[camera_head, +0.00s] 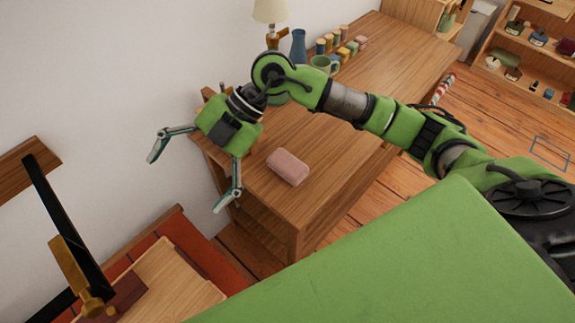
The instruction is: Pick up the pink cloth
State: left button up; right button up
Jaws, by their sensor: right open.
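The pink cloth (288,167) is a small, folded, block-like bundle. It lies on the wooden desk (335,150) near its front left end. My right gripper (194,180) is open and empty. Its fingers are spread wide, to the left of the cloth and apart from it. One finger points toward the wall and the other hangs by the desk's left end. My right arm crosses above the desk from the right. My left gripper is not in view.
A lamp (270,12), a blue vase (298,47), a green mug (323,65) and several small coloured jars (346,50) stand along the desk's wall side. A shelf unit (520,55) is at the back right. The desk around the cloth is clear.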

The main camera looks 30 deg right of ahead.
jog(key=w+d+f+m+h, duration=0.25)
jog(key=d+f+h, duration=0.2)
jog(key=d, duration=0.65)
jog(key=m+h, duration=0.3)
jog(key=h, duration=0.3)
send_over(288, 162)
jog(key=shift+n+t+y, duration=0.25)
jog(key=shift+t, duration=0.15)
jog(key=f, duration=0.4)
jog(key=f+p, duration=0.1)
jog(key=f, duration=0.2)
jog(key=shift+w+a, duration=0.25)
jog(key=shift+a, duration=0.1)
jog(key=f, duration=0.1)
jog(key=f+p, duration=0.1)
jog(key=f, duration=0.2)
jog(key=shift+s+d+f, duration=0.3)
jog(key=shift+d+f, duration=0.05)
jog(key=shift+f, duration=0.3)
jog(key=c, duration=1.2)
